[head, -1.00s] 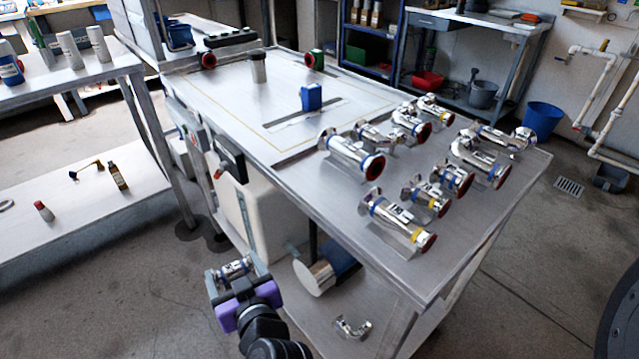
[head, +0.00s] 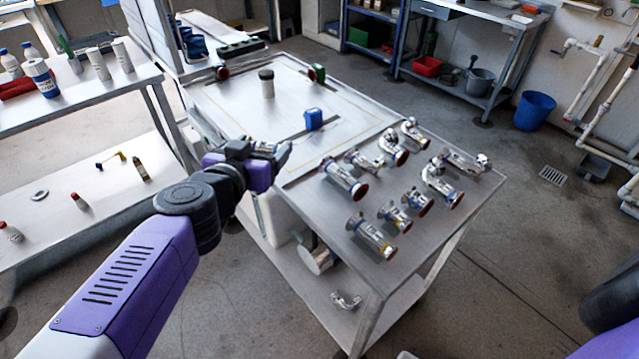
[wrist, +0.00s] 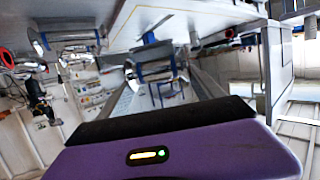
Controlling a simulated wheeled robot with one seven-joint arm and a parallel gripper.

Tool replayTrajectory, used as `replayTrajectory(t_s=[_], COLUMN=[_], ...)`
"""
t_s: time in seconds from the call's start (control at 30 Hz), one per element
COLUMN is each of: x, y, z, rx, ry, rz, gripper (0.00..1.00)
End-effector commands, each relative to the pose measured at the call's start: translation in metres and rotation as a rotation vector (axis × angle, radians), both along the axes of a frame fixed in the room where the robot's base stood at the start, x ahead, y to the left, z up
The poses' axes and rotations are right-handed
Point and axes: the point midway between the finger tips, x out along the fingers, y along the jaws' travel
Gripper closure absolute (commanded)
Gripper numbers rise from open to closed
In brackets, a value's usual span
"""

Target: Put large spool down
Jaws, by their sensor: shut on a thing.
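My gripper (head: 272,150) is beside the left edge of the steel table, with its purple body partly hiding what it holds. It is shut on a shiny metal piece, which I take as the large spool (head: 262,145); only a small part of it shows in the head view. In the wrist view, the spool (wrist: 155,73) is a chrome tube with a blue band, beyond my gripper's dark front edge. I see no clear contact between spool and table.
The steel table (head: 440,250) has several chrome fittings (head: 343,178) on its right half. A blue block (head: 314,119) and a grey cylinder (head: 267,84) stand on its far half. The marked panel's left part (head: 230,105) is bare. A white bench (head: 120,85) stands at left.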

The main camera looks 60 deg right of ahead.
Motion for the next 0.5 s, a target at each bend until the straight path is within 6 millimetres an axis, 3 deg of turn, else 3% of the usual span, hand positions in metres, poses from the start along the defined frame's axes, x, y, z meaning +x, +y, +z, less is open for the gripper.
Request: replayTrajectory(t_s=[0.03,0.2,0.33,0.5], x=[-0.005,-0.033,-0.057,-0.080], y=[-0.011,-0.038,-0.048,-0.046], z=[0.029,0.078,0.100,0.110], rx=[0.000,-0.003,-0.006,-0.005], ry=[-0.005,-0.001,0.000,0.001], rz=[-0.062,-0.282,-0.434,-0.576], gripper=[0.80,0.80,0.80,0.80])
